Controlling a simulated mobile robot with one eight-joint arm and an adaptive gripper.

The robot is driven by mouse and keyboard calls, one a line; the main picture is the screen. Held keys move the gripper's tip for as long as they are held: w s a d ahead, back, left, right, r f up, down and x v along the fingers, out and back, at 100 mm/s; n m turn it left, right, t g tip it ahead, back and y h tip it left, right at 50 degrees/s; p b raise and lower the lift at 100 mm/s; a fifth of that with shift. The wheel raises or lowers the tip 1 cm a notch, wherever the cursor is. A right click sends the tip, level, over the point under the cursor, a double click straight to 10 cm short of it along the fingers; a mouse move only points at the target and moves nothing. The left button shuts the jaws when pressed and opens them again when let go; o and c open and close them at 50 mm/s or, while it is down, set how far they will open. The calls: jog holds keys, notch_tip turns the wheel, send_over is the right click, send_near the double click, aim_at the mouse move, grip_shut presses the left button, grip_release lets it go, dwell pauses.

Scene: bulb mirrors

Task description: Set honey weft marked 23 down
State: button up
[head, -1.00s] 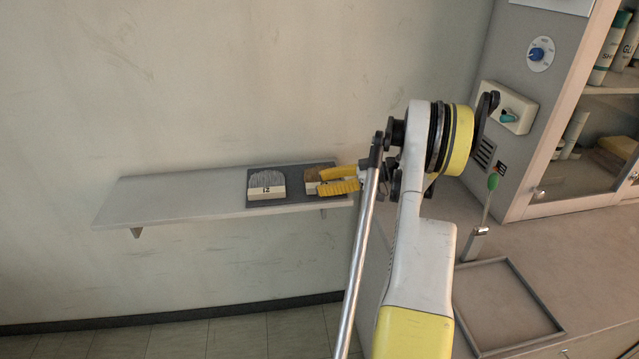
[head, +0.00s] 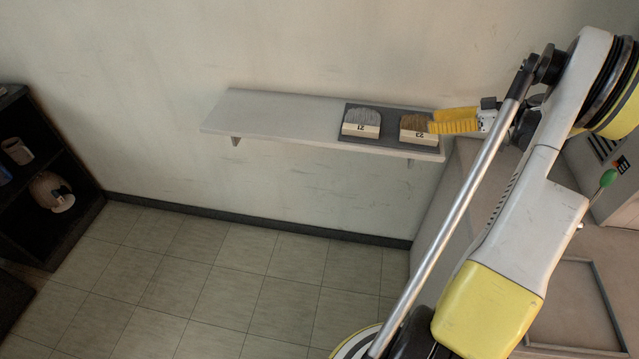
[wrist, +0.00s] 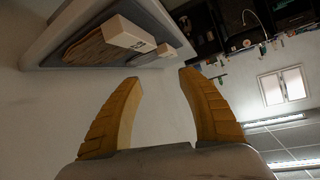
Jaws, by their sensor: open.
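The honey-brown weft marked 23 (head: 417,129) rests on the dark mat (head: 394,142) at the right end of the wall shelf. In the wrist view a brown weft with a white label block (wrist: 120,36) lies on the mat, apart from the fingers. My gripper (head: 431,122) has yellow fingers just right of the honey weft in the head view. In the wrist view my gripper (wrist: 158,78) is open, with nothing between its fingers.
A grey weft marked 21 (head: 361,123) lies on the same mat, left of the honey one. The shelf's left part (head: 265,112) is bare. A dark shelf unit (head: 45,170) stands at far left. A counter with a square frame (head: 575,310) is at right.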

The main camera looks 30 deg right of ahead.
jog(key=w+a+r+m+g+h, duration=0.1)
jog(key=w+a+r+m+g, duration=0.2)
jog(key=a, duration=1)
jog(key=w+a+r+g+h, duration=0.15)
jog(key=a+r, duration=0.35)
jog(key=a, duration=0.7)
jog(key=s+a+m+h, duration=0.1)
jog(key=s+a+h, duration=0.1)
jog(key=s+a, duration=0.5)
jog(key=s+a+f+m+t+h, duration=0.1)
jog(key=s+a+h, duration=0.2)
jog(key=s+a, duration=0.5)
jog(key=shift+a, duration=2.35)
